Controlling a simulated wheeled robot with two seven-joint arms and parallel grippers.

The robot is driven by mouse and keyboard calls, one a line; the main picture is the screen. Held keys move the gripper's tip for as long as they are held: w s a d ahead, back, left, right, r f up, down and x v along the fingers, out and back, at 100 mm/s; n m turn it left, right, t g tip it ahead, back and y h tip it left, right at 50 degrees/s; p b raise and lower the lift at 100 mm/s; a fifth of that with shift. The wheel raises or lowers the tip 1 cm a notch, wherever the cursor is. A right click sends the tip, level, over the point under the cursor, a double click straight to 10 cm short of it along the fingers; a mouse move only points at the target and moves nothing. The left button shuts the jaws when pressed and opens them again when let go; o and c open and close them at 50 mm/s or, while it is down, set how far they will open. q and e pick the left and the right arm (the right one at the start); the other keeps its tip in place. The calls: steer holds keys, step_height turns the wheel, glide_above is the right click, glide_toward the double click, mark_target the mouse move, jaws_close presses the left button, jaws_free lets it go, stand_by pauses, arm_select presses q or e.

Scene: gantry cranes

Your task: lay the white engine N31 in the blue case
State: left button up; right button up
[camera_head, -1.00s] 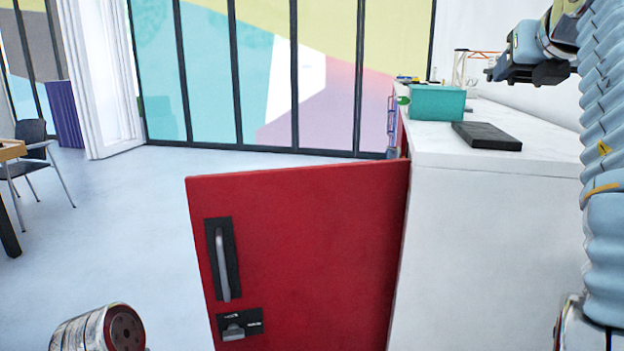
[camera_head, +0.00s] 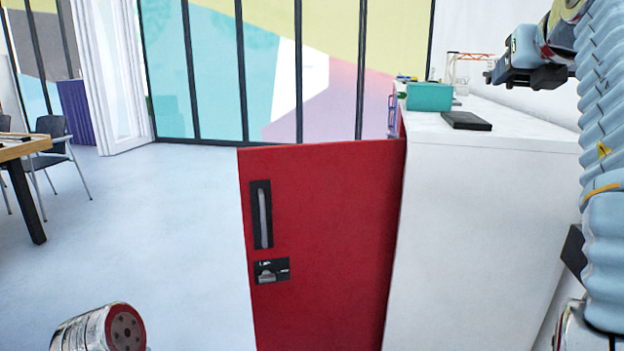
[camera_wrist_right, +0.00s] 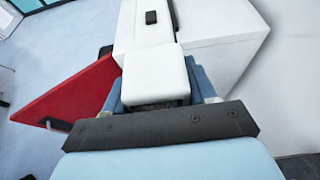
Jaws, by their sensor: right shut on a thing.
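My right gripper (camera_head: 528,76) is raised at the upper right of the head view, in front of the white wall. In the right wrist view, my right gripper (camera_wrist_right: 158,84) is shut on a white block-like thing with a small black window, which I take to be the white engine (camera_wrist_right: 158,50). Its far end runs past the fingers; in the head view I cannot make it out. A teal box (camera_head: 429,97) stands on the white counter; I cannot tell whether it is the blue case. My left gripper is not in view.
A red door (camera_head: 325,240) with a black handle stands open beside the white counter (camera_head: 480,240). A flat black slab (camera_head: 466,121) lies on the counter near the teal box. A wooden table (camera_head: 22,148) and a chair (camera_head: 58,140) stand at left. The floor between is clear.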

steer(key=shift+w+a+f, duration=0.1)
steer(key=shift+w+f, duration=0.15)
steer(key=shift+f, duration=0.15)
steer(key=shift+s+f, duration=0.1)
steer(key=shift+s, duration=0.1)
steer(key=shift+a+f, duration=0.1)
steer(key=shift+f, duration=0.15)
steer(key=a+f, duration=0.3)
steer(key=f, duration=1.4)
steer(key=a+f, duration=0.4)
steer(key=f, duration=1.4)
steer(key=s+a+f, duration=0.1)
steer(key=a+f, duration=0.3)
steer(key=f, duration=1.4)
steer(key=shift+a+m+h, duration=0.25)
steer(key=shift+m+h, duration=0.05)
steer(key=shift+h, duration=0.1)
steer(key=shift+r, duration=0.1)
